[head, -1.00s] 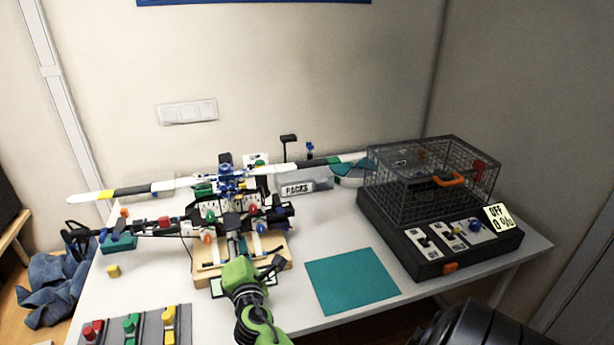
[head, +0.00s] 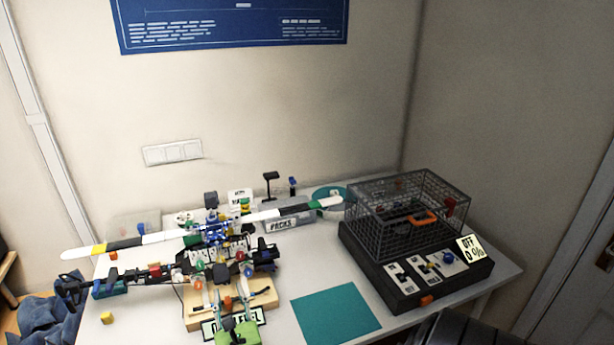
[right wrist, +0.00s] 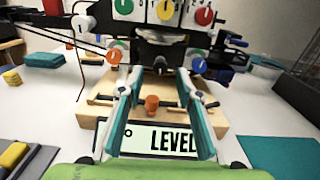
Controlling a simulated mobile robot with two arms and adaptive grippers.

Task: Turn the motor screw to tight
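The aircraft rig with a long propeller (head: 130,241) and coloured knobs stands on a wooden base (head: 262,309) with a LEVEL sign (head: 222,325). My right gripper (right wrist: 168,78) is open. Its teal fingers reach toward the rig from the front, either side of the orange cylinder, with nothing between them touching. My left gripper is not in view.
A wire cage (head: 395,218) on a black box (head: 345,240) with an OFF 0 % sign stands right. A teal mat (head: 336,314) lies on clear table before it. A PACKS bin (head: 290,222) is behind the rig. A yellow block (head: 107,318) lies left.

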